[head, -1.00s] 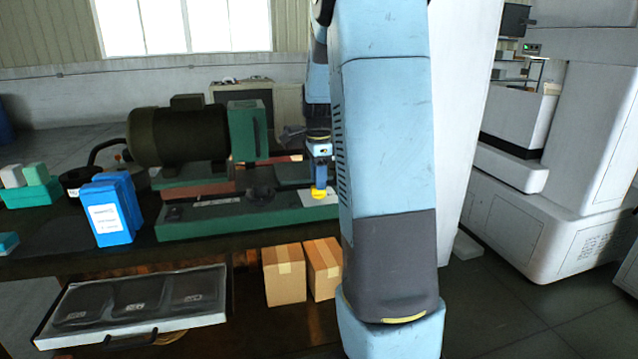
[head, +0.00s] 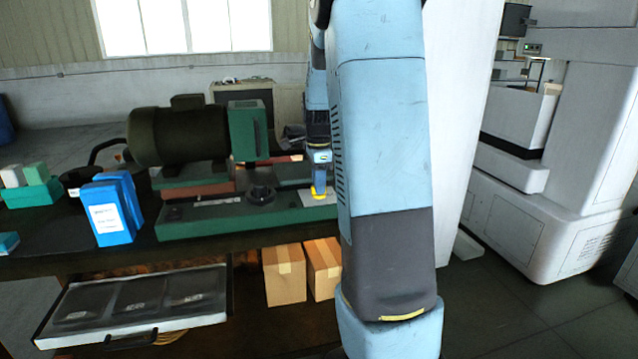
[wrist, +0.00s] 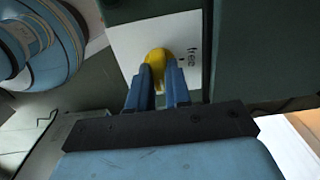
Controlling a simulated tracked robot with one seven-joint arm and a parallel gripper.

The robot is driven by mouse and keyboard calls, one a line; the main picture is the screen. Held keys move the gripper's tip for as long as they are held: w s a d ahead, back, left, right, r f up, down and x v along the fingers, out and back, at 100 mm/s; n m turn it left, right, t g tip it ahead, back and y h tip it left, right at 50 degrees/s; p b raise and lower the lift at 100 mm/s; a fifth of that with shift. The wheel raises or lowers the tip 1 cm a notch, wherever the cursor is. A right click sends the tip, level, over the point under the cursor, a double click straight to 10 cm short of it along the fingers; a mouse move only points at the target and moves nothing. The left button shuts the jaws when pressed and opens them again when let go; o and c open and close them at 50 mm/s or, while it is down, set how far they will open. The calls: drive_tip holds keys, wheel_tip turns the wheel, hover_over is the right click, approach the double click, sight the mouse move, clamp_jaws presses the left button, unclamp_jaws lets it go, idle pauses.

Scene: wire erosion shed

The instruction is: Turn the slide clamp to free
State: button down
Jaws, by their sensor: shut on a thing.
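The slide clamp is a small yellow lever (wrist: 157,58) on the green machine base (head: 240,217). In the wrist view it lies between my two blue fingers, over a white label plate (wrist: 180,35) with the printed word "free". In the head view the yellow clamp (head: 318,196) shows just below my gripper (head: 319,180), at the right part of the base. My gripper, seen in the wrist view (wrist: 158,80), is shut on the yellow lever. My fingers hide part of the lever and its pivot.
A dark motor (head: 175,133) and a green upright block (head: 247,130) stand behind the base. Blue boxes (head: 112,208) stand at its left. Two cardboard boxes (head: 284,275) and an open drawer (head: 140,335) are below. My arm hides the bench's right side.

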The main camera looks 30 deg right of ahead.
idle(0.4)
drive_tip(key=n, duration=0.4)
drive_tip(key=shift+n, duration=0.3)
drive_tip(key=n, duration=0.4)
drive_tip(key=shift+n, duration=0.3)
drive_tip(key=n, duration=0.4)
drive_tip(key=shift+n, duration=0.3)
drive_tip(key=shift+w+n, duration=0.1)
drive_tip(key=shift+n, duration=2)
drive_tip(key=shift+r, duration=0.1)
drive_tip(key=c, duration=1.1)
unclamp_jaws()
drive_tip(key=shift+o, duration=0.2)
